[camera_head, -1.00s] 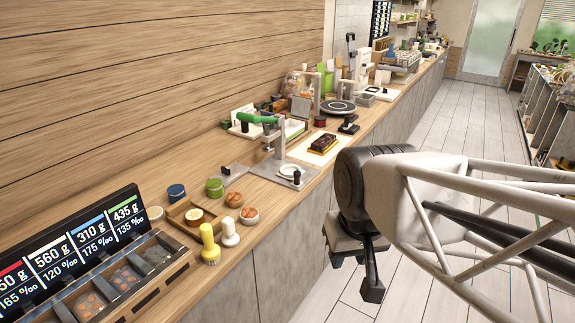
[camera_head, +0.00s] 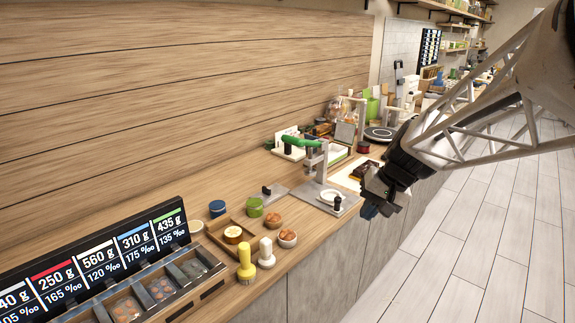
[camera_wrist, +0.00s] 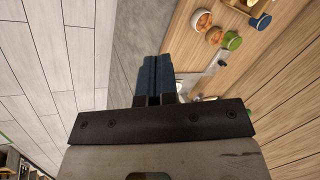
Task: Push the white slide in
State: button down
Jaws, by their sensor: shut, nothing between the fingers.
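The press (camera_head: 312,160) with a green handle (camera_head: 302,143) stands on a grey base plate at the counter's front edge. A white piece (camera_head: 328,195), seemingly the slide, lies at the foot of the press, with a black knob (camera_head: 337,203) beside it. How far it is out I cannot tell. My gripper (camera_head: 369,210) is shut and empty, to the right of the press and apart from it, in front of the counter. In the wrist view its blue fingers (camera_wrist: 155,62) are together. The press there is mostly hidden behind the gripper.
To the left are a yellow stamp (camera_head: 246,266), a white stamp (camera_head: 266,254), a bowl (camera_head: 288,239) and a green tin (camera_head: 255,207). A second plate with a black knob (camera_head: 267,191) lies left of the press. The floor on the right is clear.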

jog(key=w+d+f+m+t+y, duration=0.1)
jog(key=w+d+f, duration=0.2)
jog(key=w, duration=0.5)
jog(key=w+d+f+m+t+y, duration=0.1)
jog(key=w+d+f, duration=0.2)
jog(key=w+d, duration=0.3)
jog(key=w+d+f+m+t+y, duration=0.1)
jog(key=w+d+f, duration=0.3)
jog(key=w, duration=0.5)
jog(key=shift+w+d+y, duration=0.3)
jog(key=shift+d+y, duration=0.1)
jog(key=shift+d, duration=0.05)
jog(key=shift+f, duration=0.15)
jog(key=w+a+r+x, duration=0.1)
jog(key=r+x, duration=0.1)
jog(key=x, duration=1.1)
jog(key=shift+a, duration=0.3)
jog(key=shift+a, duration=0.1)
